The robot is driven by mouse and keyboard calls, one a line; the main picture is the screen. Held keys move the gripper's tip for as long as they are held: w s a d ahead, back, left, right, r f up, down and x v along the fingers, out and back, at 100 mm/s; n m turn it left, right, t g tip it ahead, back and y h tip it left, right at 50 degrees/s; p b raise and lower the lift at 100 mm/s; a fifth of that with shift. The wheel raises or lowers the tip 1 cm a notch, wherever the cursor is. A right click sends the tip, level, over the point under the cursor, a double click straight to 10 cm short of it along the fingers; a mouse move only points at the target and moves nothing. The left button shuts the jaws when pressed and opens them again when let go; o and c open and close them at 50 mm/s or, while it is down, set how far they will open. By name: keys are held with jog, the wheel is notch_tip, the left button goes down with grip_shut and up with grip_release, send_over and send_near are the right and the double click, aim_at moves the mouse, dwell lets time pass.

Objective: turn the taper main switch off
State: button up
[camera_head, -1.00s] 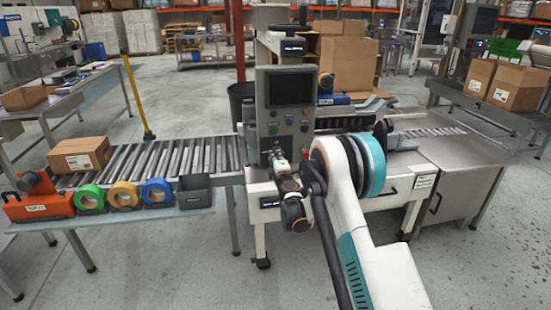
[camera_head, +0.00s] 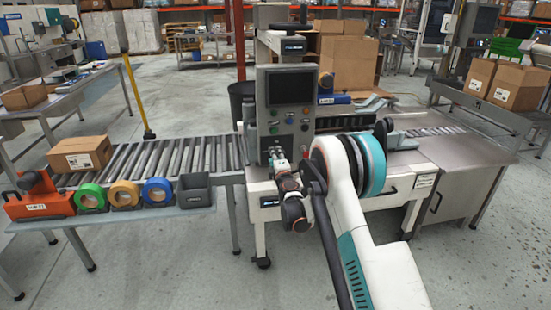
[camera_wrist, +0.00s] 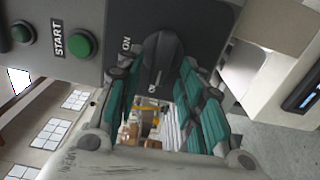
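The main switch (camera_wrist: 163,58) is a black rotary knob on the grey control panel, at upper middle in the wrist view. An "ON" label (camera_wrist: 127,43) stands to its left, and a small, hard-to-read mark sits below it. My gripper (camera_wrist: 168,75) is at the knob, with its teal-padded fingers apart on its two sides. I cannot tell whether the pads touch it. In the head view my gripper (camera_head: 277,155) is at the lower part of the panel (camera_head: 288,105) and hides the knob.
A green START button (camera_wrist: 82,44) lies left of the knob. A roller conveyor (camera_head: 165,155) with a carton (camera_head: 81,153) runs to the left, with tape rolls (camera_head: 124,193) and a grey bin (camera_head: 194,192) in front. A steel table (camera_head: 465,160) stands right.

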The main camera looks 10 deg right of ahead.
jog(key=s, duration=1.2)
jog(key=s+d+r+m+g+h, duration=0.2)
jog(key=s+d+r+m, duration=0.2)
jog(key=s+r+m, duration=0.35)
jog(key=s+d+r+m+g+h, duration=0.2)
jog(key=s+d+r+m+h, duration=0.15)
jog(key=s+r, duration=0.6)
jog(key=s+a+f+m+g+y, duration=0.1)
jog(key=s+a+m+g, duration=0.1)
jog(key=s, duration=0.8)
jog(key=s+a+f+m+g+y, duration=0.2)
jog(key=s, duration=0.8)
jog(key=s+a+f+m+g+y, duration=0.1)
jog(key=s+a+m+g+y, duration=0.1)
jog(key=s, duration=0.9)
jog(key=shift+a+f+m+g, duration=0.15)
jog(key=shift+f+m+g, duration=0.2)
jog(key=shift+m+g, duration=0.2)
